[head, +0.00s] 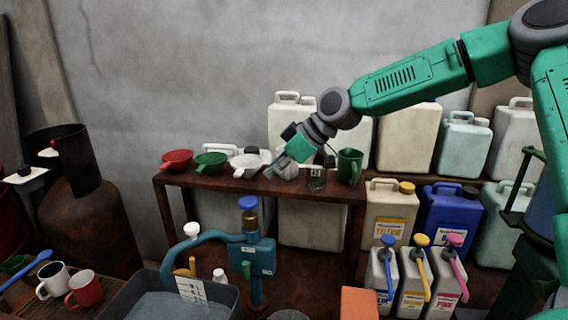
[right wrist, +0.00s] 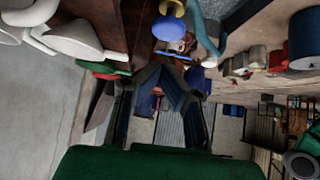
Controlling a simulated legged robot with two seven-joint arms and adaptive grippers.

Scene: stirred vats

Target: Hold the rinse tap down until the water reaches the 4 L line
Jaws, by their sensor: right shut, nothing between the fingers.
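The teal tap (head: 252,258) stands behind the basin, with a blue knob (head: 247,203) on a brass stem and a curved spout reaching left over the basin. The blue knob also shows in the right wrist view (right wrist: 168,28). A white marked card (head: 191,290) shows at the basin; its lines are too small to read. The basin (head: 225,301) holds grey liquid. My right gripper (head: 272,174) is shut and empty, above and right of the blue knob in the head view, apart from it. Its fingers show in the right wrist view (right wrist: 165,80). My left gripper is out of view.
Two mugs stand at lower left. Pump bottles (head: 413,283) and jugs fill the right.

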